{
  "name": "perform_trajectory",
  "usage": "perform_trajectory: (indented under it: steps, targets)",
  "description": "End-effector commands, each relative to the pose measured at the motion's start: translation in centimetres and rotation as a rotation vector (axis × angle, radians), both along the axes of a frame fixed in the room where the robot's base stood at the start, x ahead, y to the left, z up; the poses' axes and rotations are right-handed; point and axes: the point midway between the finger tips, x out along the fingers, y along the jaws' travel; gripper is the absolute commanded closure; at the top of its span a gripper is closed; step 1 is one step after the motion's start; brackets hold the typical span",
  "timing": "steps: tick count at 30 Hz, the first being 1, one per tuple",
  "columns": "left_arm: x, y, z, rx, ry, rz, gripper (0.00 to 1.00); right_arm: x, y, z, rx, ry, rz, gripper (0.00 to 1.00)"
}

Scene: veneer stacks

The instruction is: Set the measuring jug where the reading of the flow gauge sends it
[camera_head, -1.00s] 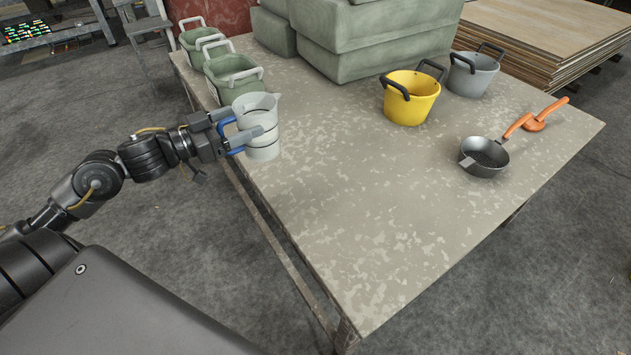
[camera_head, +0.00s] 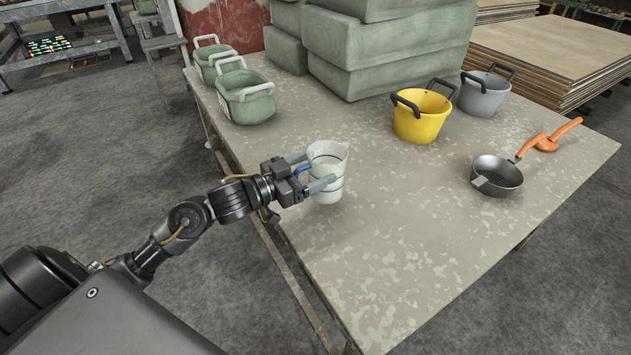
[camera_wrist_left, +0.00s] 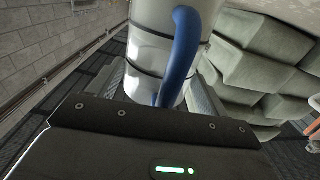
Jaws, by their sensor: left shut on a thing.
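The measuring jug (camera_head: 328,158) is pale and translucent with dark bands and a blue handle (camera_head: 303,169). It is upright over the left part of the table. My left gripper (camera_head: 318,174) is shut on it at the handle side, fingers pointing right. I cannot tell whether its base touches the table. In the left wrist view the jug (camera_wrist_left: 150,45) stands between the fingers, with its blue handle (camera_wrist_left: 181,55) towards the camera. I see no flow gauge in either view. My right gripper is not in view.
The speckled table (camera_head: 400,250) is clear at its middle and front. Green tubs (camera_head: 246,98) stand at back left, grey-green blocks (camera_head: 385,50) behind.

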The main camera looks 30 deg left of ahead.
Motion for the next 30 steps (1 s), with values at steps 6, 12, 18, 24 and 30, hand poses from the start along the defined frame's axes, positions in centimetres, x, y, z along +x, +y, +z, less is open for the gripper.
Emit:
perform_trajectory:
  steps: [6, 12, 18, 24, 30]
  targets:
    - [0.2, -0.4, -3.1, -0.003, 0.001, 0.001, 0.58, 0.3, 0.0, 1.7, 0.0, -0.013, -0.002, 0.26]
    - [0.2, -0.5, -3.6, -0.002, -0.001, 0.0, 0.58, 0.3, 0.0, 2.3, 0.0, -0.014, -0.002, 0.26]
    - [0.2, -0.5, -3.6, -0.002, -0.001, 0.0, 0.58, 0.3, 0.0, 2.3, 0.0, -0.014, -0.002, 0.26]
    - [0.2, -0.5, -3.9, 0.0, 0.001, 0.0, 0.07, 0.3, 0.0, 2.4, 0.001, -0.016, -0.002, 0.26]
    - [0.2, -0.5, -3.9, 0.0, 0.001, 0.0, 0.01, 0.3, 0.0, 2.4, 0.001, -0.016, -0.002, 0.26]
